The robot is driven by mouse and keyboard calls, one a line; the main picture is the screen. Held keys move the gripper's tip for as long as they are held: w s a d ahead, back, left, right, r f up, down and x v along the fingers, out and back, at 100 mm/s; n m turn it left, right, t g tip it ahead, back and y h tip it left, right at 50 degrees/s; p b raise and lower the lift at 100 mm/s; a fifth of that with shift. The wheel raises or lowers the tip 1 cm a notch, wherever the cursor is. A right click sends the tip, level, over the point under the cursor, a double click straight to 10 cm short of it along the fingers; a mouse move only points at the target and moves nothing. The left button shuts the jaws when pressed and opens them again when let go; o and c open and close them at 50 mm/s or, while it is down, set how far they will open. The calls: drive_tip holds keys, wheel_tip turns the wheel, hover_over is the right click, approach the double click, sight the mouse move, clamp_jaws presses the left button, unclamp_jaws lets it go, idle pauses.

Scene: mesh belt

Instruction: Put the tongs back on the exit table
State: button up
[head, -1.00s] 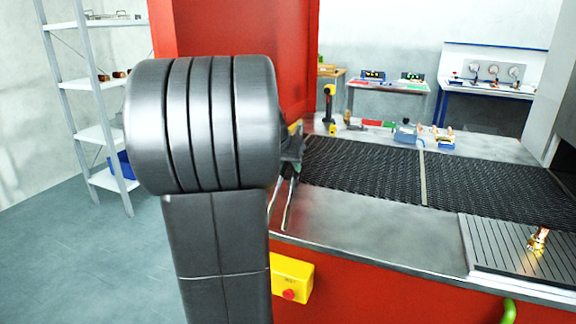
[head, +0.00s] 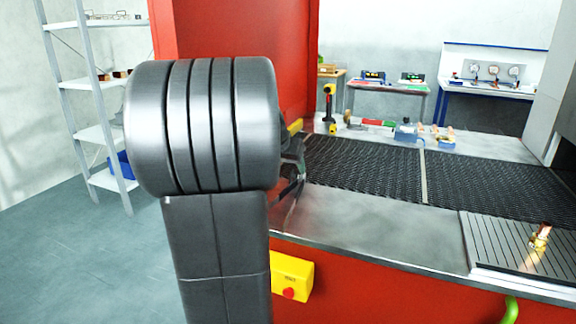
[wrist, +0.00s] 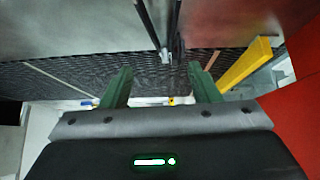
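In the head view only slim parts of the tongs (head: 279,212) show beside my arm, at the table's left end. My gripper (wrist: 160,70) has its green fingers wide apart, with the tongs seen beyond the gap between them, not pinched. The exit table (head: 370,220) is the grey metal strip in front of the belt. My arm hides much of the gripper in the head view.
The dark mesh belt (head: 375,165) runs behind the metal strip. A yellow bar (wrist: 245,62) and a red panel (wrist: 300,100) stand close to the right finger in the wrist view. A brass piece (head: 540,236) is on the ribbed plate. The middle of the strip is clear.

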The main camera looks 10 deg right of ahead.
drive_tip(key=shift+r, duration=0.1)
drive_tip(key=p+v, duration=0.1)
drive_tip(key=v, duration=1.1)
drive_tip(key=shift+r+p, duration=0.3)
drive_tip(key=shift+r, duration=0.2)
drive_tip(key=shift+f, duration=0.1)
drive_tip(key=b+x, duration=0.1)
drive_tip(key=x, duration=1.1)
drive_tip(key=shift+f, duration=0.3)
drive_tip(key=shift+f, duration=0.1)
